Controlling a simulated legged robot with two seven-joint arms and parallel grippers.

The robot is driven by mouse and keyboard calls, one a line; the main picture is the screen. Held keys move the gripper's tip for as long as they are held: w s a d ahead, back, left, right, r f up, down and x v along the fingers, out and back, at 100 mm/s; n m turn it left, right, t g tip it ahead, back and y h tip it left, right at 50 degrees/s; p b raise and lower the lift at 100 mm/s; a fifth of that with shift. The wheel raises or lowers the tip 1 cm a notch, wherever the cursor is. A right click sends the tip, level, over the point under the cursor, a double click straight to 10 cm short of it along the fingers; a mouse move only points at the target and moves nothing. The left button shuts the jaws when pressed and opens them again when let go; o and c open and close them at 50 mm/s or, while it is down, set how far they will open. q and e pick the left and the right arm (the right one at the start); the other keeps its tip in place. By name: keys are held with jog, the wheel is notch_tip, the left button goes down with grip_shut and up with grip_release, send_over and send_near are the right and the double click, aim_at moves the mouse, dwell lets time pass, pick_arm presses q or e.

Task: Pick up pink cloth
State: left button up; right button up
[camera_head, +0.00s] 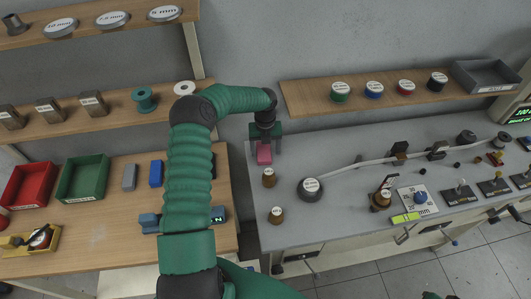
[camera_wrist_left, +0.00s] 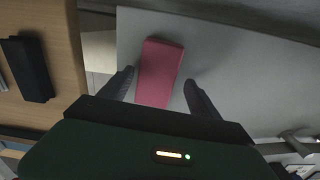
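The pink cloth (camera_head: 264,154) is a small flat block shape near the back left corner of the grey bench. In the left wrist view the pink cloth (camera_wrist_left: 160,72) lies between my two fingers, with a gap to each side. My left gripper (camera_head: 265,140) is over the cloth, pointing down. In the left wrist view the left gripper (camera_wrist_left: 160,88) is open, with dark fingers spread wider than the cloth. Whether the fingertips reach down to the bench surface is hard to tell. My right gripper does not show; only a bit of green shows at the bottom edge.
The wooden bench (camera_head: 100,235) with red (camera_head: 30,184) and green (camera_head: 84,178) trays stands left.

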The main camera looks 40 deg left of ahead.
aim_at(264, 150)
pick_arm(q)
jog(key=shift+a+f, duration=0.2)
jog(key=shift+a, duration=0.35)
jog(key=c, duration=0.7)
jog(key=shift+s, duration=0.1)
jog(key=shift+c, duration=1.4)
jog(key=shift+d, duration=0.15)
jog(key=c, duration=0.3)
jog(key=shift+d+r, duration=0.1)
jog(key=shift+d, duration=0.05)
notch_tip(264, 150, up, 18)
jog(key=b, duration=0.1)
